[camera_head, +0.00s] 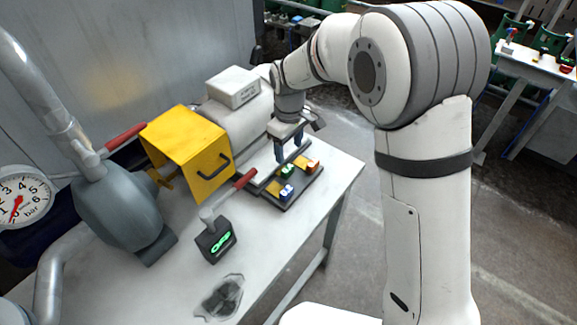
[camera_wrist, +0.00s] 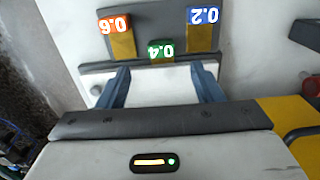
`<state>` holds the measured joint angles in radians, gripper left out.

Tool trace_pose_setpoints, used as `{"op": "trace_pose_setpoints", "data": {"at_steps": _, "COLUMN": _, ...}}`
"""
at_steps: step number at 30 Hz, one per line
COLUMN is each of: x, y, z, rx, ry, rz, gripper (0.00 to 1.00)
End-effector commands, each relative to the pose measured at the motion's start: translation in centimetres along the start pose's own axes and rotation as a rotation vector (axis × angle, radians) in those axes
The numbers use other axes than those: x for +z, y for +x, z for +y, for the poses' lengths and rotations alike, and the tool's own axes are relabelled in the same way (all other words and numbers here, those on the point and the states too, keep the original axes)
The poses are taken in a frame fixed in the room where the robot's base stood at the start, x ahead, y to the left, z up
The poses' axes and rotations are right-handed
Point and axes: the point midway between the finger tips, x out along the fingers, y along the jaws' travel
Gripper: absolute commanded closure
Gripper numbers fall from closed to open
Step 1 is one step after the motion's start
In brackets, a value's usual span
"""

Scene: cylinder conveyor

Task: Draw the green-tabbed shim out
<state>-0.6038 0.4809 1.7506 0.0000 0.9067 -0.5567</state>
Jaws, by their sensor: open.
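The green-tabbed shim, marked 0.4 (camera_wrist: 161,49), shows in the wrist view at the dark edge of a plate, between the other two. It also shows in the head view as a small green tab (camera_head: 288,170). An orange-red tab marked 0.6 (camera_wrist: 113,25) is left of it and a blue tab marked 0.2 (camera_wrist: 203,15) is right of it, both over brass strips. My gripper (camera_wrist: 162,88) is open and empty, its two blue fingers apart below the green tab in the picture. In the head view my gripper (camera_head: 288,150) is beside the dark shim tray (camera_head: 293,205).
A yellow guard (camera_head: 185,140) stands left of the tray, with a pale motor (camera_head: 240,125) behind it. The table's front right (camera_head: 290,245) is clear.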

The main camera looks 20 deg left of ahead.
Motion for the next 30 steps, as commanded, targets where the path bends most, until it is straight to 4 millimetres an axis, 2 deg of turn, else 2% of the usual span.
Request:
{"op": "trace_pose_setpoints", "data": {"at_steps": 3, "x": -0.5, "y": 1.2, "z": -0.3, "rx": -0.003, "ry": -0.018, "rz": -0.005, "gripper": 0.40}}
{"op": "trace_pose_setpoints", "data": {"at_steps": 16, "x": -0.5, "y": 7.3, "z": -0.3, "rx": -0.003, "ry": -0.016, "rz": -0.005, "gripper": 0.40}}
{"op": "trace_pose_setpoints", "data": {"at_steps": 21, "x": -0.5, "y": 8.2, "z": -0.3, "rx": -0.002, "ry": -0.016, "rz": -0.003, "gripper": 0.40}}
{"op": "trace_pose_setpoints", "data": {"at_steps": 28, "x": -0.5, "y": 8.2, "z": -0.3, "rx": -0.002, "ry": -0.016, "rz": -0.003, "gripper": 0.40}}
{"op": "trace_pose_setpoints", "data": {"at_steps": 30, "x": -0.5, "y": 8.2, "z": -0.3, "rx": -0.002, "ry": -0.017, "rz": -0.003, "gripper": 0.46}}
